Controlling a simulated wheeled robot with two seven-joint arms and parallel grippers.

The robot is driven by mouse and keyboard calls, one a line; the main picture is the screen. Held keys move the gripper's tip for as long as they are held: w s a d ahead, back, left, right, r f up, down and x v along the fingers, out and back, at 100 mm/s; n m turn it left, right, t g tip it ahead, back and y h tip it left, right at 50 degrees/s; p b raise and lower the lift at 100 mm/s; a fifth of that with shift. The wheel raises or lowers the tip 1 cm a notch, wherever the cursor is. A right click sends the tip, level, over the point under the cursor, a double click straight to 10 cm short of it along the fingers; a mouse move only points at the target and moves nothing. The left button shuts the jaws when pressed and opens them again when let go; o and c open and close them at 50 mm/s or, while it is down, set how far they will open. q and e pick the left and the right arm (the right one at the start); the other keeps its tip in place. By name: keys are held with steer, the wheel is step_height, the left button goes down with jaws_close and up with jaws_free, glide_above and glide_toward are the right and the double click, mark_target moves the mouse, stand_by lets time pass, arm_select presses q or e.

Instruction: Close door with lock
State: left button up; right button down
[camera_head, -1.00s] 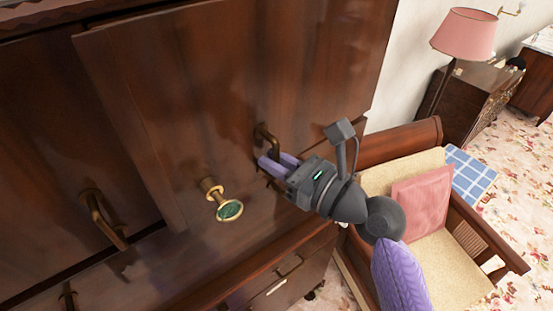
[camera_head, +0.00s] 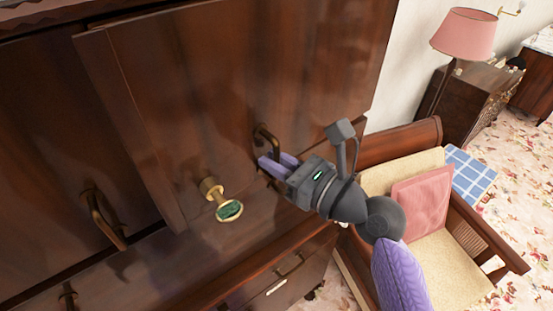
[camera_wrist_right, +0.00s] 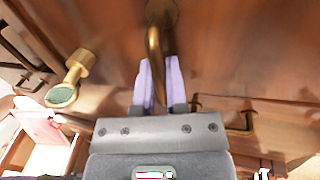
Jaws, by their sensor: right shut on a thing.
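The dark wooden cabinet door (camera_head: 230,80) fills the upper middle of the head view. Its left edge stands out in front of the panel beside it. A brass lock knob with a green face (camera_head: 229,209) sticks out near the lower part of the door; it also shows at left in the right wrist view (camera_wrist_right: 62,95). My right gripper (camera_head: 270,166) is shut on the brass handle (camera_head: 264,134) to the right of the knob. In the right wrist view the handle (camera_wrist_right: 155,45) passes between the purple fingers. My left gripper is not in view.
Another brass handle (camera_head: 103,218) is on the left panel. Drawers (camera_head: 285,275) lie below the door. An armchair with a pink cushion (camera_head: 420,194) stands close at right, under my arm. A pink lamp (camera_head: 466,34) stands behind it. Floral carpet is open at far right.

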steer(key=p, duration=0.1)
steer(key=w+a+p, duration=0.1)
steer(key=shift+w+a+r+m+t+h+p, duration=0.25)
steer(key=shift+a+r+m+t+h+p, duration=0.05)
steer(key=shift+m+t+h+p, duration=0.1)
steer(key=shift+w+f, duration=0.1)
steer(key=shift+f, duration=0.1)
steer(key=c, duration=1.1)
jaws_free()
steer(key=o, duration=0.4)
steer(key=shift+w+a+f, duration=0.1)
steer(key=shift+w+a, duration=0.1)
steer(key=shift+s+d, duration=0.1)
steer(key=shift+s, duration=0.05)
